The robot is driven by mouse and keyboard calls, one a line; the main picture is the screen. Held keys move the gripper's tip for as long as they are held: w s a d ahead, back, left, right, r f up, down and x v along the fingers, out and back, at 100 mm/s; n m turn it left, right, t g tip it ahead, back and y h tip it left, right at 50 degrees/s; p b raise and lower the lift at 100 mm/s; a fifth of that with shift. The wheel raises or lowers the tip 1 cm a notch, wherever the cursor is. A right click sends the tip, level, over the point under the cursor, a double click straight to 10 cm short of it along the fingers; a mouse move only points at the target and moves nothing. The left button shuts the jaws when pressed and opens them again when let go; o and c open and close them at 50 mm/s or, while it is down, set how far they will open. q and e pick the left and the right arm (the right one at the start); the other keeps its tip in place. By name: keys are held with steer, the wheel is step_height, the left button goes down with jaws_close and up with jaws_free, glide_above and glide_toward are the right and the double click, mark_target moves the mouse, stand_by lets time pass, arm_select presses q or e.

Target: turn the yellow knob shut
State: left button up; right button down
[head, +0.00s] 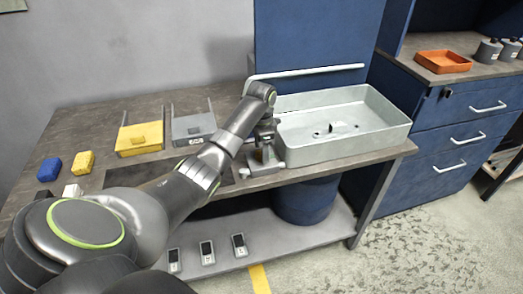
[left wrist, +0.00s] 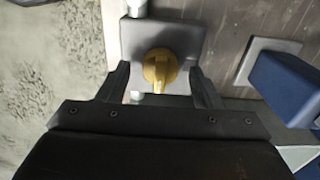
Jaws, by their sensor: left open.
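The yellow knob (left wrist: 158,66) shows in the left wrist view on a square grey plate (left wrist: 189,36). Its narrow grip points down in that picture, toward my gripper's body. My left gripper (left wrist: 160,78) is open, with one finger on each side of the knob and a visible gap on both sides. In the head view my left gripper (head: 264,143) points down at the bench's front edge, just left of the sink. There the gripper and arm hide the knob. My right gripper is in neither view.
A pale sink basin (head: 375,137) stands right of the gripper. Yellow (head: 140,138) and grey (head: 193,127) trays lie left on the bench (head: 75,120), with blue (head: 49,169) and yellow (head: 83,162) blocks farther left. An orange tray (head: 443,61) sits on the right-hand cabinet.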

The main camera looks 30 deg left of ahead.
arm_select(q)
steer(key=shift+f, duration=0.4)
steer(key=shift+c, duration=0.5)
steer(key=c, duration=0.9)
steer(key=shift+r+n+p, duration=0.25)
steer(key=shift+n+p, duration=0.15)
steer(key=shift+p, duration=0.4)
steer(key=n+p, duration=0.6)
steer(key=p, duration=0.2)
steer(key=shift+n, duration=0.3)
steer(key=n+p, duration=0.2)
steer(key=shift+n, duration=0.3)
steer(key=n+p, duration=0.1)
steer(key=n, duration=0.1)
steer(key=shift+n+p, duration=0.35)
steer(key=shift+n, duration=0.05)
steer(key=n+p, duration=0.1)
steer(key=n, duration=0.4)
steer(key=shift+w+f+p, duration=0.1)
steer(key=shift+p, duration=0.3)
